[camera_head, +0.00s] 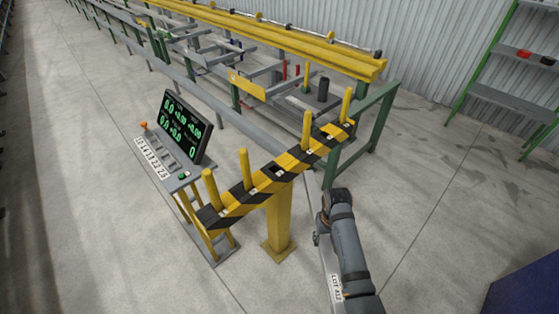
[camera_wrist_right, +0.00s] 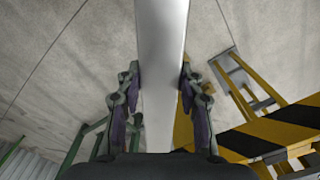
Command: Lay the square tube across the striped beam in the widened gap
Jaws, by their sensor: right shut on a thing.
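The striped beam (camera_head: 263,186) is yellow and black and sits on a yellow post in the middle of the head view. Several yellow pegs stand up from it. The widest space is between the two middle pegs, and no tube lies in it. My right gripper (camera_head: 325,218) is to the right of the post. It is shut on the square tube, a pale grey bar (camera_wrist_right: 162,70) between both fingers in the right wrist view. In the head view the tube (camera_head: 326,262) shows as a thin strip beside my arm, partly hidden. My left gripper is out of view.
A display console (camera_head: 185,127) with green digits stands left of the beam. Behind is a long runout table with yellow rails (camera_head: 290,40) and a green frame (camera_head: 375,115). Green shelves (camera_head: 510,97) stand at the right.

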